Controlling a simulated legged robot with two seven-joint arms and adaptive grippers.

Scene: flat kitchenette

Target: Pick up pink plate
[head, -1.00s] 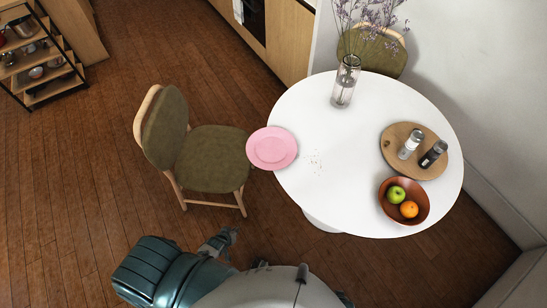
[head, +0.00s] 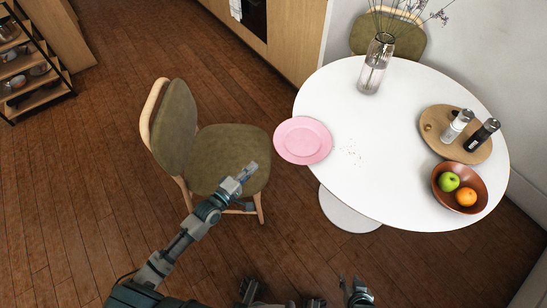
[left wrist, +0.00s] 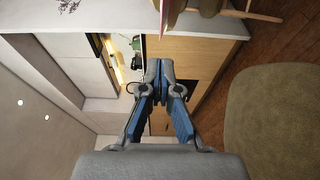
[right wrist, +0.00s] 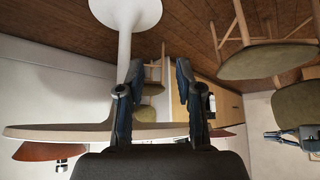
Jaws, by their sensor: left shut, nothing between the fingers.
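The pink plate (head: 302,140) lies flat at the left edge of the round white table (head: 400,190), and its left part sticks out past the edge. A pink edge of it shows at the top of the left wrist view (left wrist: 173,12). My left gripper (head: 247,174) is over the chair seat, to the left of and nearer than the plate, apart from it. Its fingers are shut and empty in the left wrist view (left wrist: 160,68). My right gripper (head: 356,290) is low at the bottom of the head view; its fingers are apart and empty in the right wrist view (right wrist: 157,75).
A green-seated chair (head: 215,150) stands left of the table. On the table are a glass vase (head: 375,65), a wooden board (head: 437,124) with two shakers, and a brown bowl (head: 443,188) with fruit.

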